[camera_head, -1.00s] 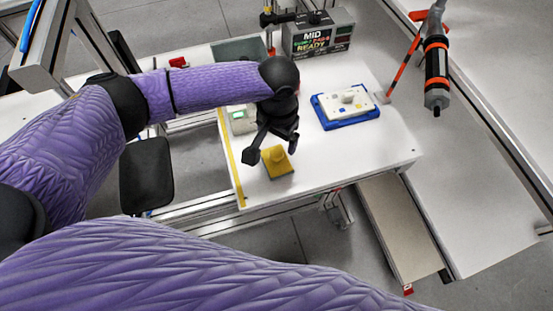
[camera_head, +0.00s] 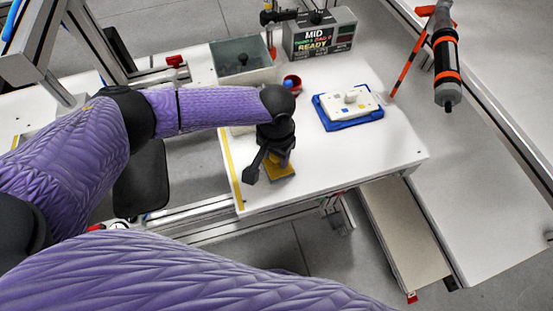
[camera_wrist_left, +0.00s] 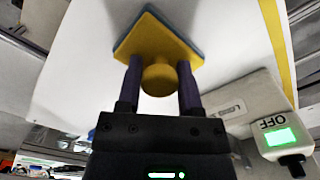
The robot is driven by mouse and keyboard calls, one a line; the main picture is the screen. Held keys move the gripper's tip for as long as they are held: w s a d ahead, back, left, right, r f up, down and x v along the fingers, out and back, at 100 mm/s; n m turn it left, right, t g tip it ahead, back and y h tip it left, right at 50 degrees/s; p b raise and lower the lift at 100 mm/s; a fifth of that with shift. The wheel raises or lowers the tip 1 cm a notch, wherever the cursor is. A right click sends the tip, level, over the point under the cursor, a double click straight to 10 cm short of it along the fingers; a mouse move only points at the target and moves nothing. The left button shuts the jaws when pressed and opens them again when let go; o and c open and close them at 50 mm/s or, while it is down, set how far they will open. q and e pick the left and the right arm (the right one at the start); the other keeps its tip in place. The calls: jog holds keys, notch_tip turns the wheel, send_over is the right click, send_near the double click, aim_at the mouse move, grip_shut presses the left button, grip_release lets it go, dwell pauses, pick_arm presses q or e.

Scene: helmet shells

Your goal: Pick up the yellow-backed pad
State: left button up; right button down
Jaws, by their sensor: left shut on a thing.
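The yellow-backed pad (camera_head: 280,174) is at the near left part of the white table (camera_head: 340,165), partly hidden under my left gripper (camera_head: 278,158) in the head view. In the left wrist view the pad (camera_wrist_left: 157,40) shows a yellow square back, a thin blue-grey layer beneath and a round yellow knob (camera_wrist_left: 159,80). My left gripper (camera_wrist_left: 160,82) has one finger on each side of the knob and is shut on it. I cannot tell whether the pad still touches the table. My right gripper is not in view.
A blue tray (camera_head: 343,124) with a white part (camera_head: 350,104) lies to the right. A grey bin (camera_head: 241,75), a red cup (camera_head: 292,82) and a sign box (camera_head: 318,36) stand behind. A box with a green screen (camera_wrist_left: 280,136) is close to the gripper. A driver tool (camera_head: 446,70) hangs at right.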

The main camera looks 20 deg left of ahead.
pick_arm(q)
grip_shut()
notch_tip(320, 180, up, 10)
jog(key=p, duration=0.4)
jog(key=shift+f, duration=0.1)
